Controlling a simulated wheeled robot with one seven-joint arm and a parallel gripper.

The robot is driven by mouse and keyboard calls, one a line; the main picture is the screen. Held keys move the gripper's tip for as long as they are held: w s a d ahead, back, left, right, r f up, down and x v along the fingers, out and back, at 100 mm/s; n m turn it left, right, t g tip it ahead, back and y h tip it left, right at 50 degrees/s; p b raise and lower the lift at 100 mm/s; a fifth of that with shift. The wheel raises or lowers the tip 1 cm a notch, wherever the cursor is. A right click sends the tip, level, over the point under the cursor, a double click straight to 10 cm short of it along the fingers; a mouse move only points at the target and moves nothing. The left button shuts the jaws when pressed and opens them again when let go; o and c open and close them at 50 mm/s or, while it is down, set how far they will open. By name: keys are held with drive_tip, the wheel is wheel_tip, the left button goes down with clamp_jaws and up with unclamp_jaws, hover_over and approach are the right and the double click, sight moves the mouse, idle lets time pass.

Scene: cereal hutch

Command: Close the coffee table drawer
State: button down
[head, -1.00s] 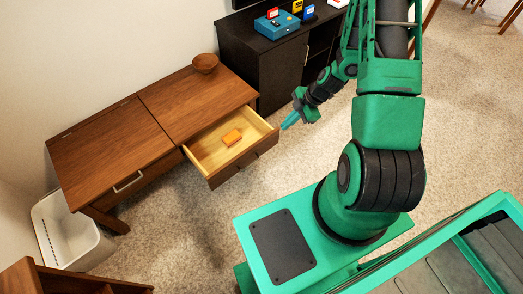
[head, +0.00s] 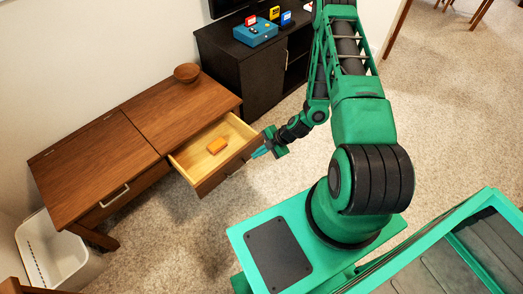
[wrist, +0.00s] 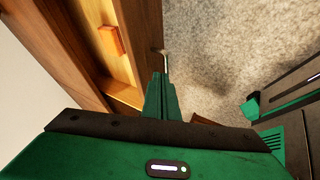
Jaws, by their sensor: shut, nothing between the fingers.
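The wooden coffee table (head: 95,165) stands against the wall at the left in the head view. Its right-hand drawer (head: 199,160) is pulled open and holds a small orange block (head: 217,145). The drawer's front (head: 228,167) faces my side and carries a metal handle, seen in the wrist view (wrist: 165,58). My gripper (head: 259,154) is shut and empty, with its fingertips close to the drawer front's right end. In the wrist view my shut fingers (wrist: 159,92) point along the drawer front; I cannot tell whether they touch it.
A brown bowl (head: 187,73) sits on the table's far end. A black cabinet (head: 250,80) with a blue box (head: 255,32) stands behind. A white bin (head: 50,255) is at the left. Carpet (head: 190,235) in front of the table is clear.

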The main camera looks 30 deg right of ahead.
sight(239, 157)
drive_tip(key=shift+w+a+f, duration=0.5)
drive_tip(key=shift+w, duration=0.35)
drive_tip(key=shift+w+a+f, duration=0.5)
drive_tip(key=shift+w+a, duration=0.05)
drive_tip(key=shift+w, duration=0.3)
drive_tip(key=shift+w+a+f, duration=0.5)
drive_tip(key=shift+w, duration=0.35)
